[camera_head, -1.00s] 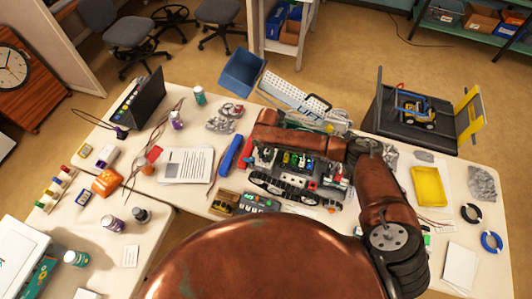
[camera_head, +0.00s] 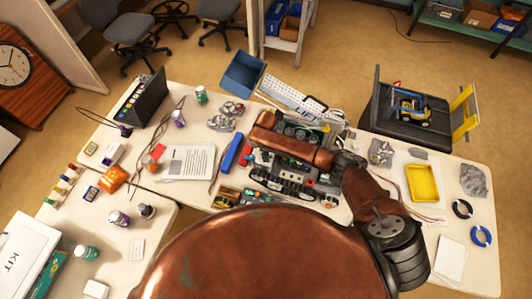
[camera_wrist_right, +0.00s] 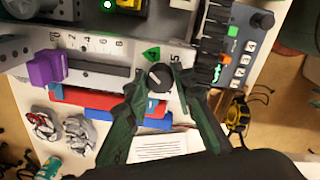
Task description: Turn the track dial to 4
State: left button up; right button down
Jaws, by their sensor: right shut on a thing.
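In the right wrist view, the track dial (camera_wrist_right: 159,78) is a small round black knob on a light grey panel. A green triangle mark (camera_wrist_right: 152,54) and a printed digit that looks like 5 are beside it. My right gripper (camera_wrist_right: 160,86) has its two dark green fingers on either side of the knob and is shut on it. The dial's setting is too small to read. In the head view, my right arm reaches across the tracked machine (camera_head: 285,186) on the table and hides the dial. My left gripper is out of view.
A purple block (camera_wrist_right: 46,69) sits on a rail with a number scale left of the dial. A keypad (camera_wrist_right: 245,60) is to the right. Red and blue bars (camera_wrist_right: 97,102) lie close beside the fingers. A yellow tray (camera_head: 422,183) stands right of the machine.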

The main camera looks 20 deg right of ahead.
jog(key=shift+a+r+m, duration=0.1)
jog(key=shift+a+m, duration=0.1)
jog(key=shift+m, duration=1.8)
jog(key=c, duration=1.8)
grip_release()
jog(key=shift+o, duration=0.9)
jog(key=shift+d, duration=0.1)
notch_tip(320, 180, up, 12)
jog(key=shift+s, duration=0.2)
